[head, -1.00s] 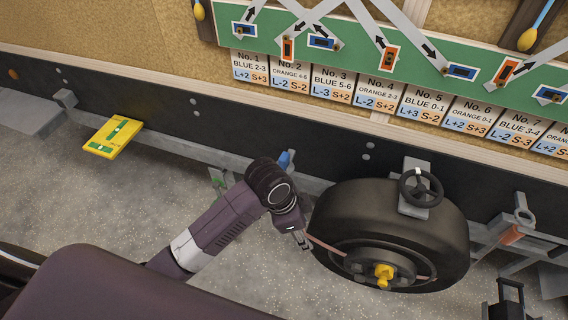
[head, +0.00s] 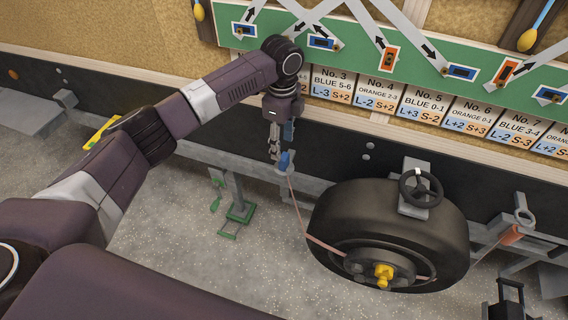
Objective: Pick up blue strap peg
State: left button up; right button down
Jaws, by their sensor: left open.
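The blue strap peg (head: 284,161) stands on a grey bracket at the trailer's side rail, left of the spare wheel. A thin pinkish strap (head: 303,221) runs from near the peg down to the wheel (head: 390,230). My left gripper (head: 274,152) points down just left of the peg's top, very close to it in the picture. Its fingers are open, and no object shows in them. Whether a finger touches the peg cannot be told. My right gripper is not in view.
A small black handwheel (head: 420,188) sits above the wheel. A green-footed stand (head: 238,212) is on the floor below the rail. My arm partly covers a yellow plate (head: 101,130). A row of number cards (head: 420,105) and a green board (head: 420,52) rise behind.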

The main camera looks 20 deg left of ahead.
aim_at(284, 156)
pick_arm(q)
jog(key=f, duration=0.3)
jog(key=s+f, duration=0.1)
jog(key=f, duration=0.1)
jog(key=shift+d+f+p, duration=0.25)
jog(key=shift+d+p, duration=0.15)
jog(key=shift+w+f, duration=0.1)
jog(key=shift+f, duration=0.15)
jog(key=shift+c, duration=0.7)
grip_shut()
jog(key=shift+r, duration=0.2)
